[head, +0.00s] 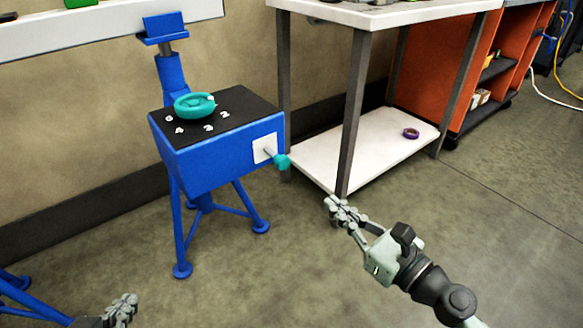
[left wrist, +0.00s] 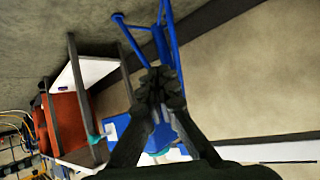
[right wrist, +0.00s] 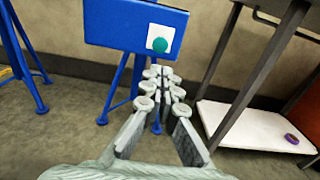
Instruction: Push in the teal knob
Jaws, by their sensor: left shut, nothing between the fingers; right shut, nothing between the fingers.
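The teal knob (head: 283,162) sits on a short grey shaft that sticks out of a white plate (head: 265,148) on the side of the blue box (head: 200,158). In the right wrist view the knob (right wrist: 159,45) shows nearly face-on, just above my fingertips. My right gripper (head: 337,205) is shut and empty, to the right of and below the knob in the head view, apart from it. My left gripper (head: 124,308) is shut and empty at the bottom left of the head view, away from the knob. It also shows in the left wrist view (left wrist: 158,78).
A teal handwheel (head: 194,106) lies on the box's black numbered top. The box stands on blue legs. A table with a white lower shelf (head: 370,150) stands close to the right of the knob, a purple ring (head: 411,133) on that shelf. Orange shelving (head: 470,70) stands beyond.

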